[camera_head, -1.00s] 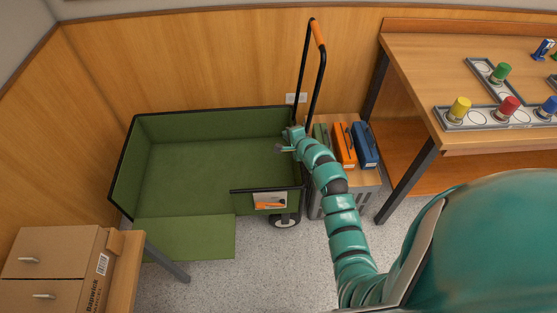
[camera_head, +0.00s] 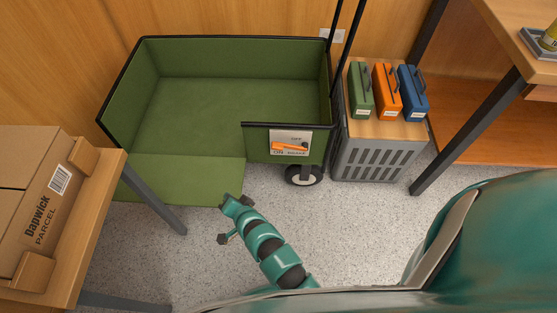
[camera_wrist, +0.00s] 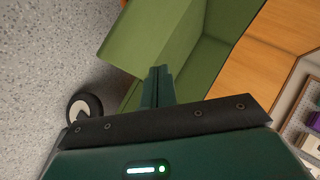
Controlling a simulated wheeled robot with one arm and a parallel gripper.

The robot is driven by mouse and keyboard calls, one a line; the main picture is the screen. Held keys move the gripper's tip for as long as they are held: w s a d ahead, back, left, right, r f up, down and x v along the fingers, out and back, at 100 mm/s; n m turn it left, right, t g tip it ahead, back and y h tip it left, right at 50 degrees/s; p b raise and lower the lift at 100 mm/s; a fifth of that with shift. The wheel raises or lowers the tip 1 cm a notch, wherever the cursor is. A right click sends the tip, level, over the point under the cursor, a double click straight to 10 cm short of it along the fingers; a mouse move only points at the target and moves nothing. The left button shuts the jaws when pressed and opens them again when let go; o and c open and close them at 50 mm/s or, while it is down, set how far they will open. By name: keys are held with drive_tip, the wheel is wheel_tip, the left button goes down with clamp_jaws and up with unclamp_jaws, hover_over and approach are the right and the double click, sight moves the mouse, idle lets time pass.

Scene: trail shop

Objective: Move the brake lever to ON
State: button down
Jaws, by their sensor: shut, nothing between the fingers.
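The brake lever (camera_head: 289,147) is a small orange bar on a white panel (camera_head: 301,136) on the front of the green wagon (camera_head: 205,120). It lies nearly level, between an OFF label above and an ON label below at the left. My gripper (camera_head: 229,204) is shut and empty, low over the floor in front of the wagon's lowered flap, left of and apart from the lever. Its closed fingers (camera_wrist: 157,87) show in the wrist view, with the green wagon (camera_wrist: 165,35) beyond.
A wagon wheel (camera_head: 304,175) stands below the panel. Right of the wagon is a grey crate (camera_head: 378,158) with green, orange and blue boxes on top. A table with parcels (camera_head: 40,200) is at left, a workbench (camera_head: 520,25) at right. Floor between is clear.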

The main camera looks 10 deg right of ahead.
drive_tip(key=w+d+r+n+t+h, duration=0.1)
drive_tip(key=d+r+t+h, duration=0.1)
drive_tip(key=d+r+h, duration=0.35)
drive_tip(key=w+d+r+n+t+h, duration=0.1)
drive_tip(key=d+r+t+h, duration=0.1)
drive_tip(key=d+r, duration=0.65)
drive_tip(key=b, duration=0.2)
hover_over(290, 148)
drive_tip(key=s+a, duration=0.2)
drive_tip(key=a, duration=0.1)
wheel_tip(290, 148, down, 5)
drive_tip(key=shift+a+f+n+b, duration=0.15)
drive_tip(key=shift+a+f+b, duration=0.15)
drive_tip(key=shift+f, duration=0.35)
drive_tip(key=shift+a+f+n+b, duration=0.15)
drive_tip(key=shift+f+b, duration=0.2)
drive_tip(key=shift+f, duration=0.25)
drive_tip(key=shift+w+a+f, duration=0.1)
drive_tip(key=shift+a+f, duration=0.15)
drive_tip(key=shift+f, duration=0.4)
drive_tip(key=shift+d, duration=0.1)
